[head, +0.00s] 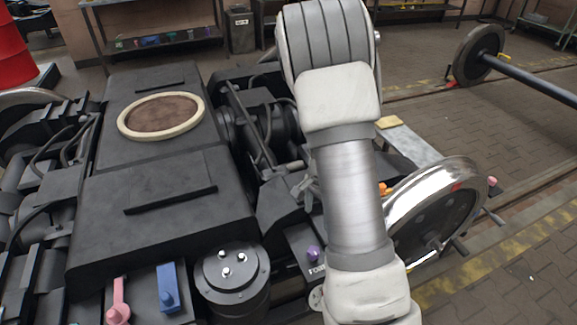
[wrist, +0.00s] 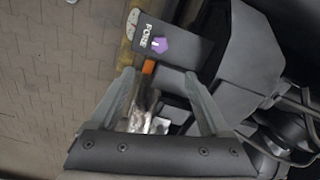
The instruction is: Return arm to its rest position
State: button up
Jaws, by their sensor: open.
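My arm (head: 350,185) reaches up through the middle of the head view and bends over the bogie frame (head: 150,200). My gripper (wrist: 160,73) shows in the wrist view with its two grey fingers spread apart and nothing held between them. In the head view the gripper is mostly hidden behind the arm. Beyond the fingertips in the wrist view is a dark plate marked FORE (wrist: 168,28) with a purple piece (wrist: 160,45) on it. The purple piece also shows in the head view (head: 313,254), left of the arm. A small orange part (wrist: 148,67) lies near the fingertips.
A shiny wheel (head: 440,210) stands right of the arm. A blue piece (head: 167,288) and a pink piece (head: 118,303) are at the near edge, beside a round black cylinder (head: 232,280). A wheelset (head: 480,55) is at the back right. Paved floor (head: 520,150) lies open at the right.

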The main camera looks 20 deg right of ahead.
jog(key=a+r+n+t, duration=0.1)
jog(key=a+r+n, duration=0.3)
jog(key=r, duration=0.7)
jog(key=s+a+r+n+t, duration=0.2)
jog(key=s+a+r+n, duration=0.25)
jog(key=s+r, duration=0.45)
jog(key=s+a+r+n+t, duration=0.35)
jog(key=s+r+n, duration=0.25)
jog(key=s+r, duration=0.3)
notch_tip(320, 180, up, 14)
jog(key=p, duration=1.5)
jog(key=shift+a+g, duration=0.4)
jog(key=shift+g, duration=0.05)
